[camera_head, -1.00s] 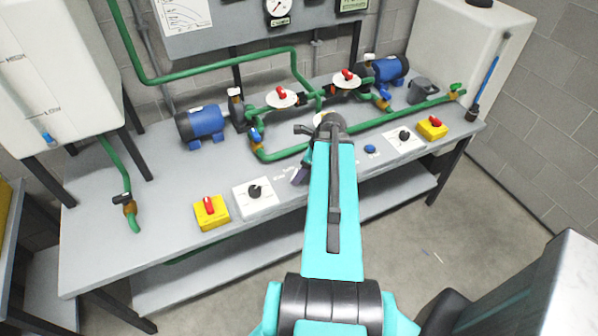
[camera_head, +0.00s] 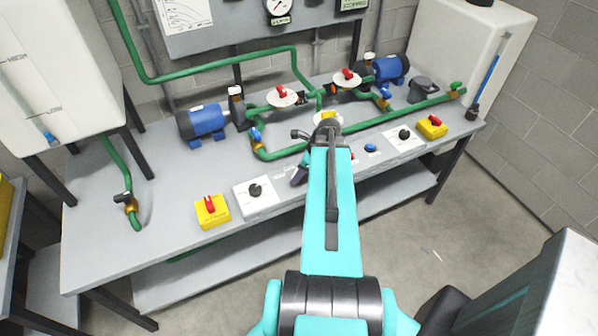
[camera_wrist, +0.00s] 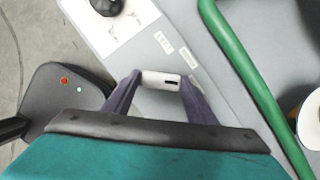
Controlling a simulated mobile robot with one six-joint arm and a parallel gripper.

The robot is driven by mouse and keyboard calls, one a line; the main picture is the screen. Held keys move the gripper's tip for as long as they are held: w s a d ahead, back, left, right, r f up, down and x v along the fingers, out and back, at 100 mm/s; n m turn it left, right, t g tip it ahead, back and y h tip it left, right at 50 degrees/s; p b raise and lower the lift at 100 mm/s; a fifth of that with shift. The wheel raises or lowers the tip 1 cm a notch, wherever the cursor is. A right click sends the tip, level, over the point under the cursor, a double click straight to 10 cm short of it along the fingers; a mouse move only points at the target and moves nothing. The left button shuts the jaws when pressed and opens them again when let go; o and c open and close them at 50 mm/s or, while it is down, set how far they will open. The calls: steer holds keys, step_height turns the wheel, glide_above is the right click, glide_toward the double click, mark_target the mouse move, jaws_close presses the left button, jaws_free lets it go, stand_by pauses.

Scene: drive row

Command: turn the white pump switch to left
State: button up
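A white panel with a black rotary knob (camera_head: 256,192) lies on the bench left of my arm. A similar white panel with a black knob (camera_head: 404,136) lies on the right. At the top of the wrist view is a white panel (camera_wrist: 112,27) with a dark knob, partly cut off. My gripper (camera_wrist: 161,78) is over the bench beside that panel, its fingers apart. A small white piece (camera_wrist: 152,76) with a dark slot shows between the fingertips. I cannot tell whether it is the pump switch or whether the fingers touch it. In the head view my arm hides most of this place.
Yellow boxes with red switches stand at left (camera_head: 211,211) and right (camera_head: 431,127). A blue button (camera_head: 370,148) sits right of my arm. Green pipes (camera_wrist: 245,70) and blue pumps (camera_head: 206,122) stand behind. Small labels (camera_wrist: 162,41) lie near my gripper.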

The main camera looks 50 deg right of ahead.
steer(key=shift+n, duration=0.3)
steer(key=n, duration=0.1)
steer(key=n+y, duration=0.1)
steer(key=n, duration=0.2)
steer(key=shift+w+d+g+y, duration=0.2)
steer(key=shift+w+g+y, duration=0.1)
steer(key=shift+g, duration=0.1)
steer(key=n, duration=0.2)
steer(key=n+g, duration=0.1)
steer(key=n, duration=0.1)
steer(key=shift+w+n+g+y, duration=0.1)
steer(key=shift+n+g+y, duration=0.2)
steer(key=shift+y, duration=0.1)
steer(key=n+g, duration=0.1)
steer(key=n, duration=0.1)
steer(key=n+b, duration=0.1)
steer(key=n, duration=0.1)
steer(key=shift+w+n+g, duration=0.15)
steer(key=shift+n+g, duration=0.15)
steer(key=shift+g, duration=0.1)
steer(key=shift+n+g+b, duration=0.3)
steer(key=shift+n+g, duration=0.5)
steer(key=shift+n, duration=1.3)
steer(key=o, duration=1.1)
steer(key=shift+c, duration=0.2)
steer(key=shift+r, duration=0.1)
